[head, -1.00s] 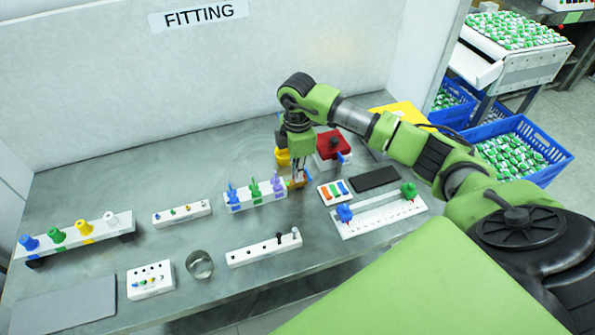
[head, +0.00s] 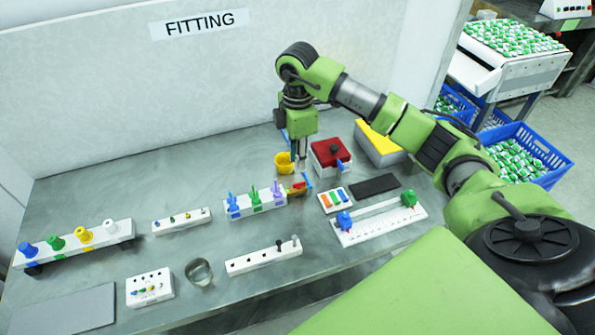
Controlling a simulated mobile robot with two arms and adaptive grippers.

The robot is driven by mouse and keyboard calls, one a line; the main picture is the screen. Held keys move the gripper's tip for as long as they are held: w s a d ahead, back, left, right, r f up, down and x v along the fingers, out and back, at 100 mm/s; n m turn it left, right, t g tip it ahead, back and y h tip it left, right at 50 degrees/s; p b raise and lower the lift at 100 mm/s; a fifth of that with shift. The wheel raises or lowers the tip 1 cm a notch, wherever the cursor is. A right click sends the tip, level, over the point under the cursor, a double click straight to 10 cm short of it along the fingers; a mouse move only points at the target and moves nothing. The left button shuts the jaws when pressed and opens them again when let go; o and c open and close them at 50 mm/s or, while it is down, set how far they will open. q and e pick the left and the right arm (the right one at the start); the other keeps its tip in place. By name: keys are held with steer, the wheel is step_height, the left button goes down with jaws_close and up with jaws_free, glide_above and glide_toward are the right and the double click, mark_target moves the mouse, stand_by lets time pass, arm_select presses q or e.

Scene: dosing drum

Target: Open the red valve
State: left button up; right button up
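A white valve block (head: 245,213) stands mid-table with upright blue (head: 232,203), green (head: 254,199) and purple (head: 277,193) valves. At its right end is the red valve (head: 297,188), with an orange part beside it. Unlike the upright handles of the others, its red part lies low and sideways. My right gripper (head: 301,168) points down just above and behind the red valve. Its fingers are small and seen edge-on, so their opening and any contact are unclear. My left gripper is out of view.
A yellow cup (head: 284,162) and a red-topped box (head: 330,155) stand close to my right gripper. A white slotted rack (head: 378,222) and a dark pad (head: 374,185) lie to the right.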

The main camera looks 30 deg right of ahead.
step_height(320, 180, up, 4)
steer(key=shift+f, duration=0.1)
stand_by(0.6)
